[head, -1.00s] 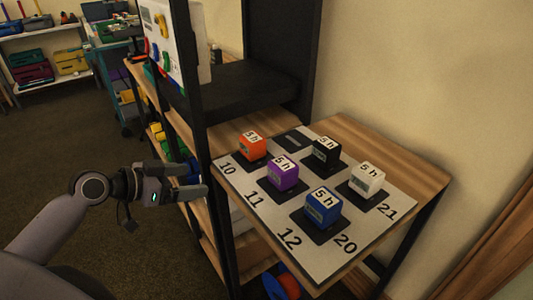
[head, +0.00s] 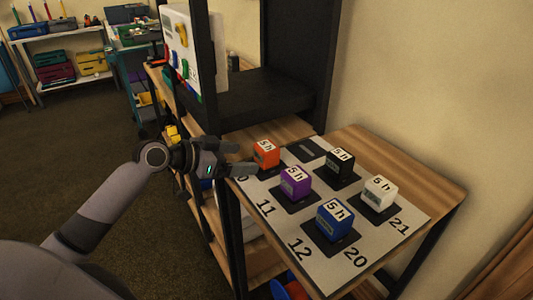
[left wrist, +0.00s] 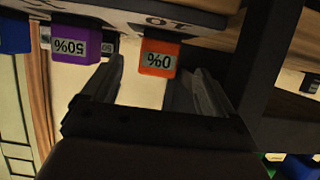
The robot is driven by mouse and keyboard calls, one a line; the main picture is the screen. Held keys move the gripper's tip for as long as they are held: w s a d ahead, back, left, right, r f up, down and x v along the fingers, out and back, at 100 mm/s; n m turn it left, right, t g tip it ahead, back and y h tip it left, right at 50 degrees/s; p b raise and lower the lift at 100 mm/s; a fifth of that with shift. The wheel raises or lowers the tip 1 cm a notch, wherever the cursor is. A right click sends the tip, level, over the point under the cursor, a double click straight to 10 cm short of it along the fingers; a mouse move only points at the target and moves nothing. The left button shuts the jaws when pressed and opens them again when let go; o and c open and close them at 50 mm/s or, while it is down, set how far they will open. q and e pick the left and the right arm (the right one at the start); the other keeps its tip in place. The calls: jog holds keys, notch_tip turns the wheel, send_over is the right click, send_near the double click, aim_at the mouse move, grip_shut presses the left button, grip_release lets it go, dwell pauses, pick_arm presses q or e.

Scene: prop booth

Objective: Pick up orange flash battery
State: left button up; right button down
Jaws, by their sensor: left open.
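The orange flash battery (head: 266,153) is a small cube with a white "5 h" top, on a dark pad at the left corner of the numbered board (head: 277,225). My left gripper (head: 242,158) is open, just left of the battery in the head view. In the left wrist view, the orange battery (left wrist: 158,57) appears upside down with a "0%" label, between the two open fingers in the picture. Nothing is held. I cannot tell whether the fingers reach around it. My right gripper is not in view.
A purple battery (head: 295,183), blue battery (head: 334,220), black battery (head: 340,162) and white battery (head: 379,193) stand on the board. One dark pad (head: 308,149) is empty. A black shelf post (head: 208,80) rises close behind my left gripper.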

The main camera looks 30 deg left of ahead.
aim_at(258, 153)
pick_arm(q)
jog(key=shift+w+d, duration=0.4)
jog(key=shift+w, duration=0.3)
jog(key=shift+w+d, duration=0.4)
jog(key=shift+w, duration=0.3)
jog(key=shift+p+x, duration=0.35)
jog(key=shift+x, duration=2.2)
jog(key=shift+r, duration=0.1)
jog(key=c, duration=1.3)
